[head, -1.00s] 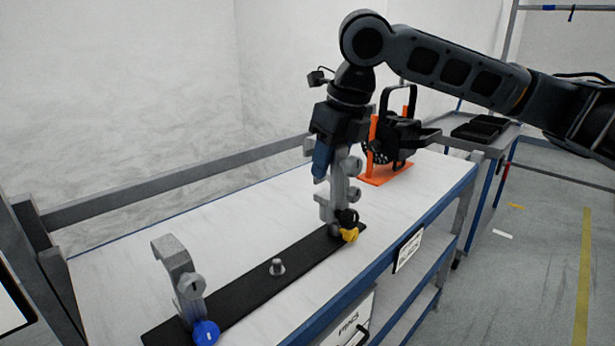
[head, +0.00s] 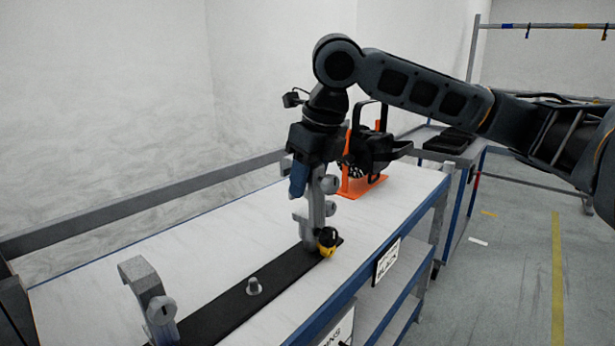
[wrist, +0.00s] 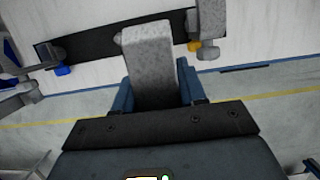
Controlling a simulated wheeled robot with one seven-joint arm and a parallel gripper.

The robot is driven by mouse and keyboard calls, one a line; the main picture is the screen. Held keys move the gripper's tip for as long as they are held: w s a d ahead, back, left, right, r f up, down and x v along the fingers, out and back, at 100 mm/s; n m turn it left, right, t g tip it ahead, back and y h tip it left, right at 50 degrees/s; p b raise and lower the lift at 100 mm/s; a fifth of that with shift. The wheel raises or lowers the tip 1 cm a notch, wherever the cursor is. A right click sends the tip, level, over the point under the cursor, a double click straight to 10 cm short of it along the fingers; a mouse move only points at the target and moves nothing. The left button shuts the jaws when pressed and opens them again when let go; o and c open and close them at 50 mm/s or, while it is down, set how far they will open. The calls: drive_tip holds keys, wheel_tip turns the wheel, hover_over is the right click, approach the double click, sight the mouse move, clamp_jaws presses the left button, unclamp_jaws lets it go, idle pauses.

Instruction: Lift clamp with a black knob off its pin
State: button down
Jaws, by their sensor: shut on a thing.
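My gripper (head: 308,178) is shut on a grey clamp (head: 317,207), which hangs upright below it near the far end of the black strip. In the wrist view the clamp (wrist: 150,60) stands between my blue fingers (wrist: 155,88). A black knob (head: 326,234) shows at its foot, just in front of and above a yellow knob (head: 327,249). These overlap, so I cannot tell whether the held clamp touches the strip. A bare pin (head: 254,286) stands in the middle of the black strip (head: 285,270).
Another grey clamp (head: 148,292) stands at the near left; its blue knob (wrist: 63,69) shows in the wrist view. The white bench top (head: 200,250) is clear left of the strip.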

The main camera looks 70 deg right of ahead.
sight(305, 212)
drive_tip(key=shift+f+b, duration=1.75)
drive_tip(key=shift+f, duration=0.8)
